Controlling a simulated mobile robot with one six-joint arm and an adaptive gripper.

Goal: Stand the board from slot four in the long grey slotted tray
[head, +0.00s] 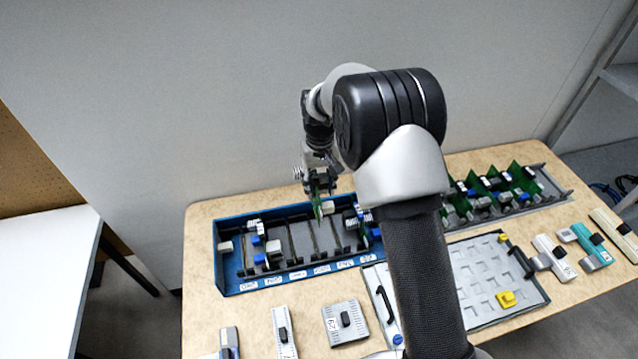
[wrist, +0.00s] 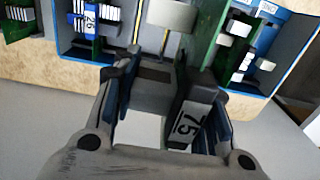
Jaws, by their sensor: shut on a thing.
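My gripper (head: 320,183) is shut on a green board (head: 318,210) and holds it over the middle of the blue slotted rack (head: 228,272). In the wrist view my gripper (wrist: 165,95) has its fingers on either side of the held part, which carries a label (wrist: 190,125) and a green board face (wrist: 205,35). I cannot tell whether the board's lower edge is clear of the rack. The long grey slotted tray (head: 550,182) lies at the back right with several green boards (head: 488,190) standing in it. My arm hides its left end.
A grey panel (head: 480,258) with black handles and yellow parts lies front right. Several small modules, including a grey one (head: 345,322) and a teal one (head: 590,240), lie along the front and right. The wall stands close behind the table.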

